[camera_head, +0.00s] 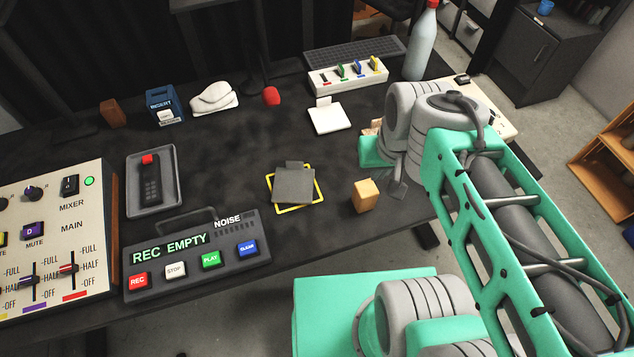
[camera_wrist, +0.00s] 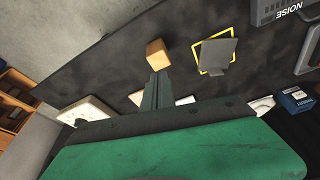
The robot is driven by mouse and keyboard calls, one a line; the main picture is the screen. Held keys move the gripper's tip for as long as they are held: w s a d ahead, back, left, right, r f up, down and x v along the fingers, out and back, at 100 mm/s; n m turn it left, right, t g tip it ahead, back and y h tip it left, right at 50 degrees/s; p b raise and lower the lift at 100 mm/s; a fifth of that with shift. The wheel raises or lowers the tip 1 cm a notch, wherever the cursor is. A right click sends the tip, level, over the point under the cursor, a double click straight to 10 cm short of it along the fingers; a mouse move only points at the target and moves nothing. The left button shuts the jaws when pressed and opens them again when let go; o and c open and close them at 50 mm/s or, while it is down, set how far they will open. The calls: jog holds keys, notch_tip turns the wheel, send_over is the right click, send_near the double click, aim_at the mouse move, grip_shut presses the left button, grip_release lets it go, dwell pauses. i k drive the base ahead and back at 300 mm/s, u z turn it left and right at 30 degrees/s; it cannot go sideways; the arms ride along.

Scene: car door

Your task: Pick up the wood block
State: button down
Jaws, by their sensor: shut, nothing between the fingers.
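The wood block (camera_head: 365,196), a small light-orange cube, rests on the dark table near its front edge, right of the yellow-outlined square. It also shows in the wrist view (camera_wrist: 156,52), just beyond my fingertips. My gripper (camera_wrist: 157,74) has its fingers together with nothing between them. In the head view my gripper (camera_head: 398,189) is partly hidden by my own arm, a little right of the block. I cannot tell whether the fingertips touch the block. A darker brown block (camera_head: 112,113) stands at the back left of the table.
A grey plate lies in the yellow outline (camera_head: 297,207). The recorder box (camera_head: 196,258) and mixer (camera_head: 52,240) stand at the left. A white switch strip (camera_head: 348,77), white pad (camera_head: 328,115) and bottle (camera_head: 421,45) are behind. The table between block and white pad is clear.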

aim_at(366, 193)
jog(key=u, duration=1.65)
jog(key=k, duration=0.65)
jog(key=u, duration=0.45)
